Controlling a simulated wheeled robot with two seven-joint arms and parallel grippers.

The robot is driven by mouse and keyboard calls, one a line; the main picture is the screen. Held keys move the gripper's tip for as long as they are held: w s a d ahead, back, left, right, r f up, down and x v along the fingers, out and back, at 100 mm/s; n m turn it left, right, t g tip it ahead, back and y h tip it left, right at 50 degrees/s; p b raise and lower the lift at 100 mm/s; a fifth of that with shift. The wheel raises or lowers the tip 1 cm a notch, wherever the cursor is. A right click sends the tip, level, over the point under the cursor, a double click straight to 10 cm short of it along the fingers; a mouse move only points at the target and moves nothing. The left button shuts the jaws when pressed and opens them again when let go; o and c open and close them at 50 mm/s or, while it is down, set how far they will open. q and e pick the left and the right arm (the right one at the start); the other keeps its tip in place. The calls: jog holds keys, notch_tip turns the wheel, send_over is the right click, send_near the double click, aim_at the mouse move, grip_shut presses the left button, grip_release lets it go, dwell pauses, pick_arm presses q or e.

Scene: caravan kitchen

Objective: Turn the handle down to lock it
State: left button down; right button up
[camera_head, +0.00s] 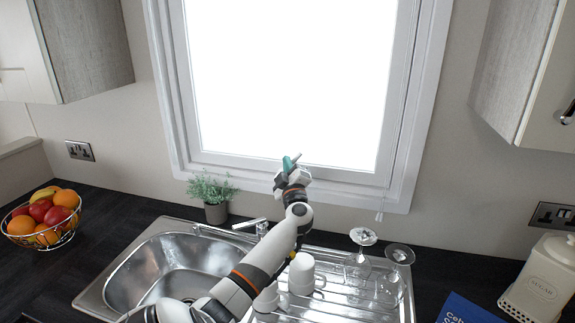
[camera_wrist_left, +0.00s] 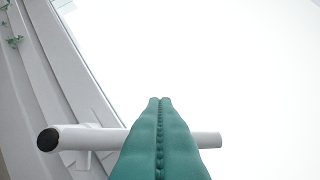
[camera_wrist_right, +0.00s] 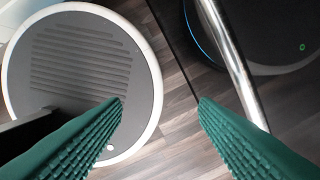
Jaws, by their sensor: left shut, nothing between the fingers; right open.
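The window handle (camera_wrist_left: 100,139) is a pale bar with a dark end cap at the left, crossing behind the fingers in the left wrist view. In the head view a small part of the handle (camera_head: 296,157) shows slanted by the fingertips, at the bottom of the window frame. My left gripper (camera_head: 287,163) is shut and empty, its teal fingers (camera_wrist_left: 161,100) pressed together in front of the bar. Whether they touch it I cannot tell. My right gripper (camera_wrist_right: 160,102) is open and empty, seen only in its wrist view, above the floor.
Below the window are a steel sink (camera_head: 170,270) with a tap (camera_head: 250,224), a potted plant (camera_head: 215,212), upturned glasses (camera_head: 362,238) and white cups (camera_head: 301,273). A fruit bowl (camera_head: 42,241) stands left. A round grey object (camera_wrist_right: 80,80) lies below my right gripper.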

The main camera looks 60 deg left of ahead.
pick_arm(q)
jog(key=shift+w+d+f+m+t, duration=0.3)
jog(key=shift+m+t, duration=0.2)
jog(key=shift+m, duration=0.3)
jog(key=shift+w+d+f+m+t+h+b, duration=0.15)
jog(key=shift+w+d+f+m+t+h, duration=0.4)
jog(key=shift+m+t, duration=1.15)
jog(key=shift+w+d+f+m+t+h+b, duration=0.2)
jog(key=shift+f+m+t+h, duration=0.5)
jog(key=shift+m, duration=1.8)
jog(key=shift+w+d+f+m+t+h+b, duration=0.2)
jog(key=shift+d+f+m+t+h, duration=0.25)
jog(key=shift+f+m+t, duration=1.2)
jog(key=shift+r+m+g, duration=0.35)
jog(key=shift+r+m, duration=0.2)
